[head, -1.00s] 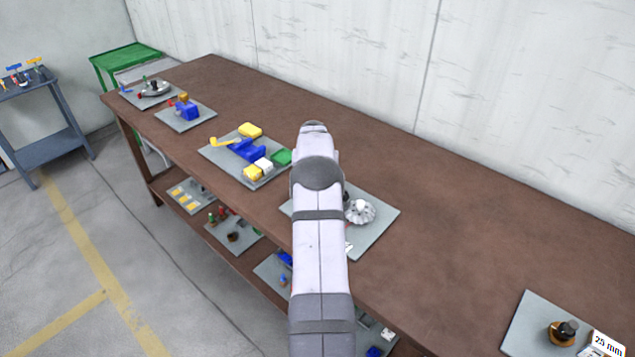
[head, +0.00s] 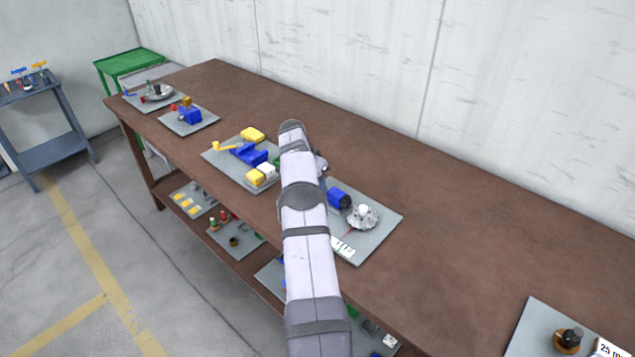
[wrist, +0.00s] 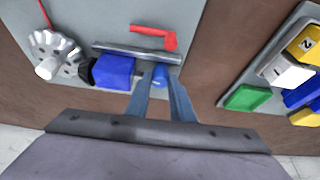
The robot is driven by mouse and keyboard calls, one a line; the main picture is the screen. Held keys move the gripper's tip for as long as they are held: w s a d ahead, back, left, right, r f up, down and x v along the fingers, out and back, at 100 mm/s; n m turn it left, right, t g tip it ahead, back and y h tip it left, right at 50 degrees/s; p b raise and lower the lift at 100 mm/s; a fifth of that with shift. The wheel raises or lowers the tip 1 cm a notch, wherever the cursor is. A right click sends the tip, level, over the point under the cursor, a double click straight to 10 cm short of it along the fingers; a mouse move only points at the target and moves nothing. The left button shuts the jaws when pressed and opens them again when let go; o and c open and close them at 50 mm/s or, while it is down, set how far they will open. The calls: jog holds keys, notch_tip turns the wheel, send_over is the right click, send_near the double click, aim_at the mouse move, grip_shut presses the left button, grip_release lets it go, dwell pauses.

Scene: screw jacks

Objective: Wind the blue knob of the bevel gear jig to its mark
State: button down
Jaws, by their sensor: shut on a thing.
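The bevel gear jig stands on a grey plate (head: 375,237) in the head view. Its blue block (head: 338,197) and silver bevel gear (head: 362,215) show to the right of my arm. In the wrist view the blue block (wrist: 114,71) lies beside a dark gear (wrist: 84,69) and the silver gear (wrist: 54,54). The blue knob (wrist: 160,74) is at the block's right end. My gripper (wrist: 161,83) is shut on the knob, one finger on each side. A red L-shaped part (wrist: 156,36) lies above it in the picture. My arm hides the knob in the head view.
A plate with blue, yellow, white and green parts (wrist: 285,80) is to the right in the wrist view. More jigs stand along the brown bench (head: 460,215), including one at the front right (head: 567,338). The wall runs behind the bench.

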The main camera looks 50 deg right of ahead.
jog(key=shift+m, duration=0.4)
dwell(0.3)
jog(key=c, duration=1.5)
grip_release()
jog(key=shift+c, duration=0.2)
jog(key=shift+a+r, duration=0.1)
jog(key=shift+r, duration=0.05)
jog(key=shift+b+v, duration=0.6)
jog(key=shift+v, duration=0.15)
jog(key=shift+b+v, duration=0.8)
jog(key=shift+v, duration=1.9)
jog(key=shift+w, duration=0.1)
